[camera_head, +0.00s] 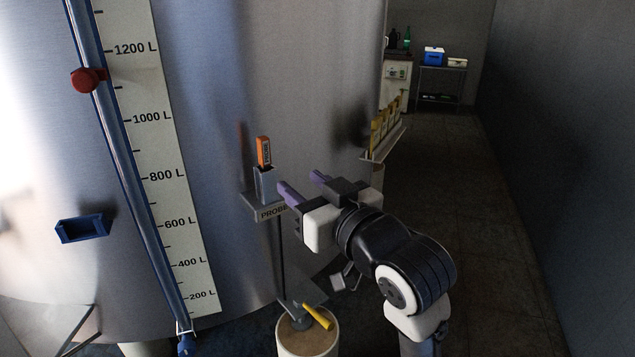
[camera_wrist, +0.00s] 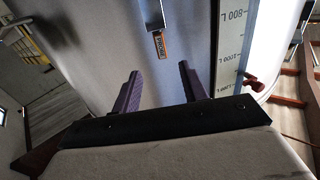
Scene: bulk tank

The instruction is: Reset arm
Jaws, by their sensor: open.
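My gripper (camera_head: 304,183) is open and empty, with its two purple fingers apart. In the head view it is in front of the steel tank, just right of the probe stand. An orange probe (camera_head: 263,152) stands upright in a grey holder (camera_head: 265,186) on the small shelf marked PROBE (camera_head: 272,212). In the wrist view my gripper's fingers (camera_wrist: 158,85) point toward the tank wall, and the orange probe (camera_wrist: 160,43) shows beyond them. The gripper is apart from the probe and its holder.
The tank (camera_head: 290,60) carries a litre scale (camera_head: 155,150) with a red slider (camera_head: 88,79) and a blue bracket (camera_head: 82,229). A yellow-handled valve (camera_head: 318,316) is low in front. A rack with yellow items (camera_head: 384,138) is behind my gripper. The aisle floor (camera_head: 450,170) at right is clear.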

